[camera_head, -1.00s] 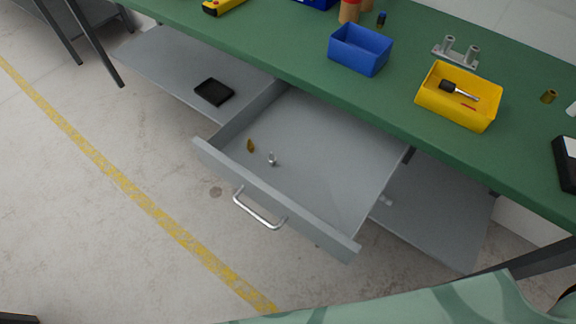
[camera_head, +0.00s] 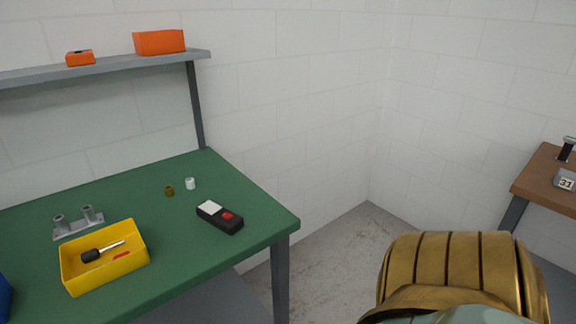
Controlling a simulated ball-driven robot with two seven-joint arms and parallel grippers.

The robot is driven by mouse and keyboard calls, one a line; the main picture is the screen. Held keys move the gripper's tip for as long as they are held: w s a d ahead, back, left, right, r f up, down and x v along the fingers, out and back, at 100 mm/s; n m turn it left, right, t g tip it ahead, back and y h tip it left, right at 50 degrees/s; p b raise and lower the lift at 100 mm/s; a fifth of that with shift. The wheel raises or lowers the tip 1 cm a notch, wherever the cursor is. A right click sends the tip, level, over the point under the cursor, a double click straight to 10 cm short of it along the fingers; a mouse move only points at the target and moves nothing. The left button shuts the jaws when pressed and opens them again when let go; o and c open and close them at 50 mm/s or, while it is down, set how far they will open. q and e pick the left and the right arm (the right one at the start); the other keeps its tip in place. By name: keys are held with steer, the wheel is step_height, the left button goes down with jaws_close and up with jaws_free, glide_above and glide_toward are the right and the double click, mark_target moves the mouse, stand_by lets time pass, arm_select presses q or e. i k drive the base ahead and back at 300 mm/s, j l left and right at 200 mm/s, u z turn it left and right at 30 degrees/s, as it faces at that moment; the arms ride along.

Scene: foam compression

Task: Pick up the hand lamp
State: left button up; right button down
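No thing in view is clearly a hand lamp. A black handheld device (camera_head: 219,216) with a white panel and a red button lies near the right end of the green workbench (camera_head: 200,259); I cannot tell whether it is a lamp. A black upright item (camera_head: 567,148) on the brown table at the right edge is cut off and too small to name. Neither of my grippers is in view.
A yellow bin (camera_head: 105,276) holds a dark-handled tool (camera_head: 101,252). A metal bracket (camera_head: 78,222), a brass piece (camera_head: 169,190) and a white piece (camera_head: 190,183) stand behind. Orange boxes (camera_head: 160,42) sit on the shelf (camera_head: 100,69). Bare floor separates the workbench from the brown table (camera_head: 546,178).

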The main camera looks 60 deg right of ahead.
mark_target(211, 211)
steer(key=z, duration=1.35)
steer(key=i+l+u, duration=0.2)
steer(key=l, duration=0.35)
steer(key=k, duration=0.1)
